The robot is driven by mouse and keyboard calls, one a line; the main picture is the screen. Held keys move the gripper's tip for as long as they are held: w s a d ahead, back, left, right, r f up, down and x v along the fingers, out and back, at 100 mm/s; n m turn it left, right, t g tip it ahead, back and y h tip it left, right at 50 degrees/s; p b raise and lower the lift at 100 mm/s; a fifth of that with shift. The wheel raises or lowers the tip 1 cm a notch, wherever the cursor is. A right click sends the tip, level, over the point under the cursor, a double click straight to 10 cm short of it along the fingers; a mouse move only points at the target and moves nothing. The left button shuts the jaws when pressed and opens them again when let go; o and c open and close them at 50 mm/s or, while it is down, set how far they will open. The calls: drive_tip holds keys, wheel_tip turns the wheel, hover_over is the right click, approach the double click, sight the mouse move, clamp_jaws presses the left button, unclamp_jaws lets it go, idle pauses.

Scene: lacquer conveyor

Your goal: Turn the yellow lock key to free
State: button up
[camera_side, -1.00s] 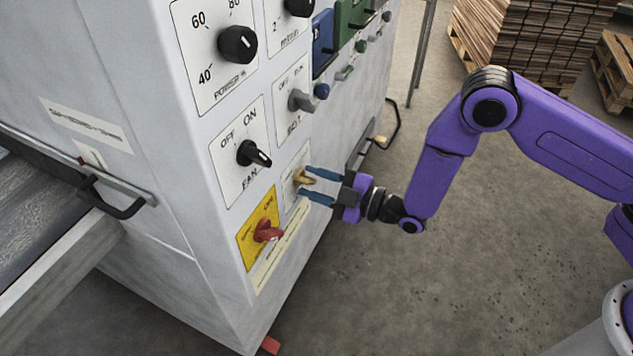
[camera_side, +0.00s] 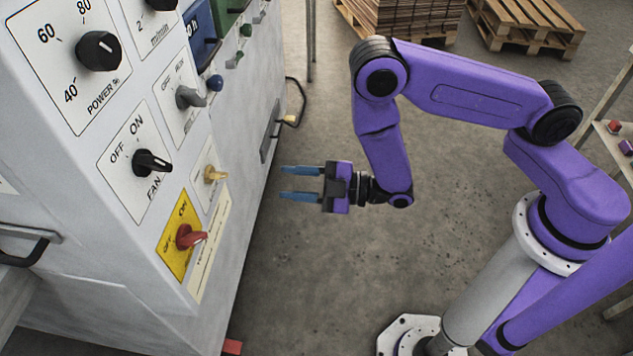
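The yellow lock key (camera_side: 214,174) sticks out of a small white plate (camera_side: 201,187) on the machine's front panel, below the grey run knob. The plate's lettering is too small to read, so I cannot tell which position the key is at. My gripper (camera_side: 282,183) is open and empty, with its two blue fingers pointing left toward the panel. It is level with the key in the picture, with a clear gap between the fingertips and the key.
A red switch (camera_side: 190,237) on a yellow plate is just below the key. The black fan knob (camera_side: 151,162) is to its left and the grey knob (camera_side: 189,97) above. A door handle (camera_side: 291,103) juts out at the machine's far edge. Open floor surrounds my gripper.

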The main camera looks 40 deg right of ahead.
drive_tip(key=shift+v, duration=2.05)
drive_tip(key=s+d+r+m+g+h, duration=0.35)
drive_tip(key=s+r+g+h, duration=0.35)
drive_tip(key=s+g, duration=0.25)
drive_tip(key=s+d+r+m+g+h, duration=0.1)
drive_tip(key=s+d+r+h, duration=0.1)
drive_tip(key=s+d, duration=0.3)
drive_tip(key=s+d+r+m+g+h, duration=0.1)
drive_tip(key=s+d+r+g+h, duration=0.1)
drive_tip(key=d, duration=0.7)
drive_tip(key=s+r+h, duration=0.1)
drive_tip(key=s+r, duration=0.1)
drive_tip(key=s, duration=0.1)
drive_tip(key=shift+d+r, duration=0.4)
